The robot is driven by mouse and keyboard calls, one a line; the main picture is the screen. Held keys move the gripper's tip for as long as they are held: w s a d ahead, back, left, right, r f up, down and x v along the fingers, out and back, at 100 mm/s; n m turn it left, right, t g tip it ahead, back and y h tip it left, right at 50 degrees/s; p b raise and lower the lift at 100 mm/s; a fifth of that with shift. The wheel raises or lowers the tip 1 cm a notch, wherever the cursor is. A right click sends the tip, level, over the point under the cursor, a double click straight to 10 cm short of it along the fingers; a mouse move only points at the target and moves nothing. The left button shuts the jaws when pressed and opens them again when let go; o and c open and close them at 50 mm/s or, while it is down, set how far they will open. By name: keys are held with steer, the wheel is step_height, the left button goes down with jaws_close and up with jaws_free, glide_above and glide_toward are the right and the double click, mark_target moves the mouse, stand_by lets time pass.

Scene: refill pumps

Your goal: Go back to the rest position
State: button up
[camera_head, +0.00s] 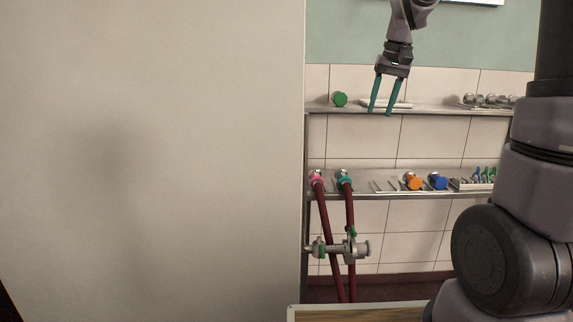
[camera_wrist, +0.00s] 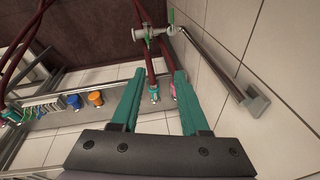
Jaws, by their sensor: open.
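My gripper (camera_head: 378,110) has two teal fingers and hangs in front of the upper shelf (camera_head: 430,112) in the head view. It is open with nothing between the fingers. In the wrist view the gripper (camera_wrist: 158,75) points toward the lower shelf, with two dark red hoses (camera_wrist: 146,42) beyond the fingers. In the head view these hoses hang from a pink coupling (camera_head: 317,177) and a teal coupling (camera_head: 344,176) on the lower shelf (camera_head: 395,196).
A green cap (camera_head: 340,99) and a pale tray (camera_head: 397,104) are on the upper shelf. Orange (camera_head: 413,182) and blue (camera_head: 438,182) caps sit on the lower shelf. A valve pipe (camera_head: 340,249) crosses the hoses. A large blank wall (camera_head: 150,160) fills the left.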

steer(key=s+r+m+t, duration=0.2)
steer(key=s+t, duration=0.3)
steer(key=s, duration=1.7)
steer(key=shift+a+r+y, duration=0.2)
steer(key=shift+r+y, duration=0.1)
steer(key=shift+r, duration=0.05)
steer(key=shift+o, duration=0.3)
steer(key=shift+w, duration=0.1)
